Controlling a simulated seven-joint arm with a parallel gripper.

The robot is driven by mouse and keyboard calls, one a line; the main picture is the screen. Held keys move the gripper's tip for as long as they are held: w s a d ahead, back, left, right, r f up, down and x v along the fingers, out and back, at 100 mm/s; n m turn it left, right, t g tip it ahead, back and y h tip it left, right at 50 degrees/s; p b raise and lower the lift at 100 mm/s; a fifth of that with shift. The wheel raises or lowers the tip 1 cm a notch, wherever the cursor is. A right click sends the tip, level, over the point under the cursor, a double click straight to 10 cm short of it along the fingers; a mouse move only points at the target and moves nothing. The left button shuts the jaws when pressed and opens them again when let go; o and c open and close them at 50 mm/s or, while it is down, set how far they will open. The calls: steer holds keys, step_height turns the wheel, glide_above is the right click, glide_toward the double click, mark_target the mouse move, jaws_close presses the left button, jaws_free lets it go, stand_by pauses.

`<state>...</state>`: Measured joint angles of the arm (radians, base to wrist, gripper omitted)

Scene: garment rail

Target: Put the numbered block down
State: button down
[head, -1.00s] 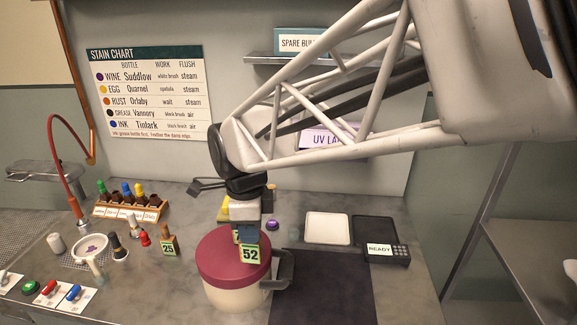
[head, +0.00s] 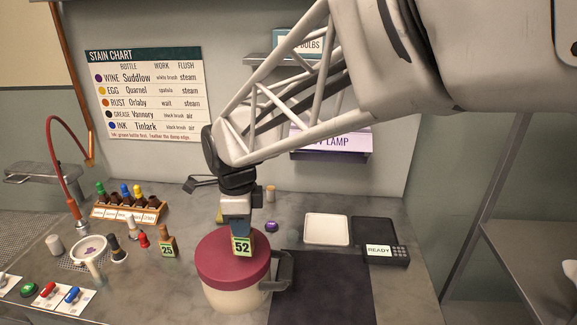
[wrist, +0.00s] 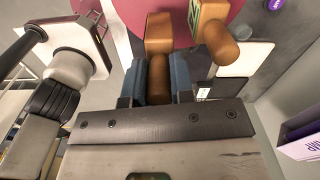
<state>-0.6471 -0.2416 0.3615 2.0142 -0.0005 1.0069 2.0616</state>
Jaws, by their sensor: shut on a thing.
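My gripper (head: 237,215) is shut on the handle of a wooden block whose green label reads 52 (head: 241,246). It holds the block upright over the maroon lid (head: 215,262) of a cream pot; I cannot tell whether the block touches the lid. In the wrist view the blue fingers (wrist: 159,82) close on the block's brown handle, with its wooden body (wrist: 159,32) beyond, over the lid. A second wooden block (wrist: 210,14) with a green label and a round handle shows beside it there. It is not clearly visible in the head view.
Block 25 (head: 168,244) stands on the counter left of the pot. A dark mat (head: 322,288) lies to the right, clear. Behind it are a white tray (head: 326,230) and a device reading READY (head: 380,250). Brushes and bottles crowd the left.

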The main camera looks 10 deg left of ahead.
steer(key=shift+f, duration=1.25)
steer(key=shift+f, duration=0.1)
steer(key=c, duration=1)
jaws_free()
step_height(320, 180, up, 12)
steer(key=shift+r, duration=0.15)
steer(key=s+d+f+n+t, duration=0.15)
steer(key=d+n, duration=0.25)
steer(key=d, duration=0.6)
steer(key=s+d+n, duration=0.3)
steer(key=d+n, duration=0.1)
steer(key=d, duration=0.7)
steer(key=s+d+f+n, duration=0.1)
steer(key=s+d+n, duration=0.1)
steer(key=s+d, duration=0.1)
steer(key=s+d+f+n, duration=0.2)
steer(key=s+d+n, duration=0.1)
steer(key=d, duration=0.3)
steer(key=s+d+f+n+t, duration=0.1)
steer(key=s+d+f+n, duration=0.1)
steer(key=s+d+n, duration=0.1)
steer(key=shift+s+d+f, duration=0.25)
steer(key=shift+s+d, duration=0.4)
steer(key=shift+s, duration=0.25)
